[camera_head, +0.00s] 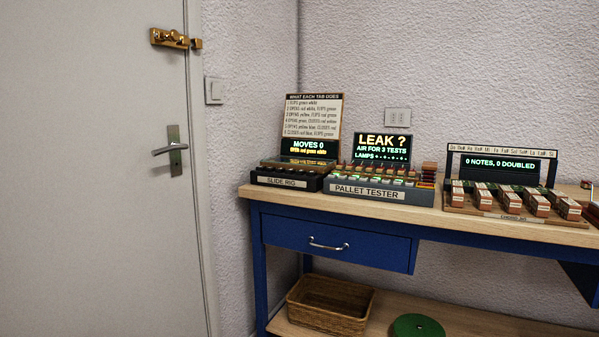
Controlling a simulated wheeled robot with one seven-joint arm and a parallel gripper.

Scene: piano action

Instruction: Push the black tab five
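The slide rig (290,177) is a black box at the left end of the wooden bench top. Its upright screen (307,147) reads "MOVES 0" with a smaller line below. A card (313,109) above it, headed "WHAT EACH TAB DOES", lists numbered lines. The tabs on the rig are too small to tell apart, so I cannot pick out black tab five. My gripper is not in view.
The pallet tester (380,190) stands just right of the rig, its screen reading "LEAK ?". A rack with several red-and-white blocks (511,202) stands further right. The blue bench has a drawer (335,241); a basket (330,304) sits on the lower shelf. A door (95,190) is at left.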

